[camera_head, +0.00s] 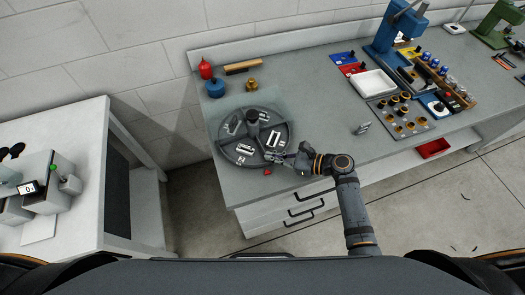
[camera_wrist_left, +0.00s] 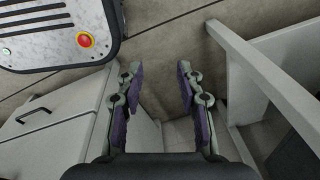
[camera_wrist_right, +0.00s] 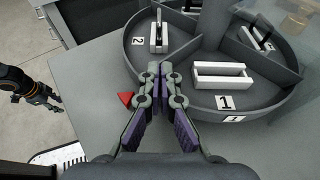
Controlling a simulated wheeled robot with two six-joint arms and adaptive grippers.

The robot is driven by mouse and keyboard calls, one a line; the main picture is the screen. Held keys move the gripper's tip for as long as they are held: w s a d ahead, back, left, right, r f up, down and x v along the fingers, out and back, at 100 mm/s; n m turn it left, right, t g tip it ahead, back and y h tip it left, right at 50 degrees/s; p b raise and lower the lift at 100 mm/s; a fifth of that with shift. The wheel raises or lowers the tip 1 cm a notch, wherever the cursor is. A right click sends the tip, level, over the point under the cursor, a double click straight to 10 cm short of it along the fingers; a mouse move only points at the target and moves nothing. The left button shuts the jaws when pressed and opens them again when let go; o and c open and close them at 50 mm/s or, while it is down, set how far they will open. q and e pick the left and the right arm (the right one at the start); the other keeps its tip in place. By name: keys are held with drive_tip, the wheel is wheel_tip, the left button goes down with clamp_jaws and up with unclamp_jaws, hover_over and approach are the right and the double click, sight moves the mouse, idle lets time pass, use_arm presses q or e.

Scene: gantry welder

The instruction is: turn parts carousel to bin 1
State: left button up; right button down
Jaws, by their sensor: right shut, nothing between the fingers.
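The parts carousel (camera_head: 229,155) is a round dark grey tray with a central knob and divided bins, on the bench. In the right wrist view, bin 1's label (camera_wrist_right: 226,102) lies right of the fingers, by a white block (camera_wrist_right: 223,82); bin 2's label (camera_wrist_right: 138,41) is left of them. A red triangle (camera_wrist_right: 125,98) lies on the bench outside the rim, left of the fingers. My right gripper (camera_wrist_right: 160,70) is shut and empty at the near rim, by a divider; contact is unclear. My left gripper (camera_wrist_left: 160,72) is open and empty, away from the carousel.
A red bottle (camera_head: 206,69), blue jar (camera_head: 215,88) and brass part (camera_head: 252,84) stand behind the carousel. A white tray (camera_head: 374,83) and blue press (camera_head: 393,32) are further right. Bench front is mostly clear. A side table (camera_head: 84,150) stands left across a gap.

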sight(254, 152)
drive_tip(key=shift+w+a+r+p, duration=0.15)
drive_tip(key=shift+w+a, duration=0.1)
drive_tip(key=shift+a, duration=0.3)
drive_tip(key=shift+w+a+p, duration=0.15)
drive_tip(key=shift+w+a, duration=0.1)
drive_tip(key=shift+a, duration=0.3)
drive_tip(key=shift+w+a, duration=0.2)
drive_tip(key=shift+a, duration=0.4)
use_arm(q)
drive_tip(key=shift+w+d+r, duration=0.1)
drive_tip(key=shift+d+r, duration=0.2)
drive_tip(key=shift+d, duration=0.2)
drive_tip(key=shift+d+r, duration=0.25)
drive_tip(key=shift+d, duration=0.2)
drive_tip(key=shift+a, duration=0.1)
use_arm(e)
drive_tip(key=shift+d, duration=0.1)
use_arm(q)
drive_tip(key=shift+a, duration=0.2)
